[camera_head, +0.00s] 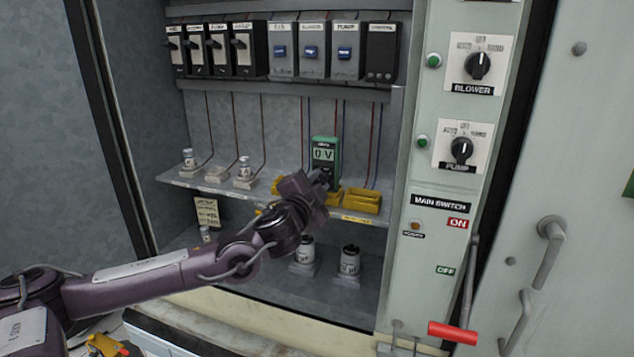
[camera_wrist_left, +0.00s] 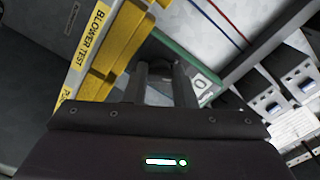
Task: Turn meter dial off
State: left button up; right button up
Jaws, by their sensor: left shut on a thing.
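The meter (camera_head: 325,153) is a green handheld unit standing on the cabinet shelf, and its display reads "0 V". It also shows in the left wrist view (camera_wrist_left: 190,66), tilted and partly hidden by my gripper. The meter's dial (camera_wrist_left: 165,70) is a dark round knob below the display; in the head view my gripper hides most of it. My left gripper (camera_head: 322,180) reaches in from the left to the meter's lower front. In the left wrist view its two fingers (camera_wrist_left: 162,82) are shut on the dial. My right gripper is in neither view.
Yellow test holders (camera_head: 362,200) sit on the shelf right of the meter. White cylindrical fuses (camera_head: 245,168) stand on the left of the shelf. Breakers (camera_head: 312,48) line the top. A switch panel with BLOWER and PUMP knobs (camera_head: 462,150) and a red-handled lever (camera_head: 453,332) is at right.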

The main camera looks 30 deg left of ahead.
pick_arm(q)
jog(key=n+p, duration=0.2)
jog(key=n, duration=0.3)
jog(key=shift+n, duration=0.4)
dwell(0.4)
jog(key=o, duration=0.7)
jog(key=b+v, duration=0.2)
jog(key=v, duration=0.5)
jog(key=shift+s, duration=0.4)
jog(key=shift+d, duration=0.1)
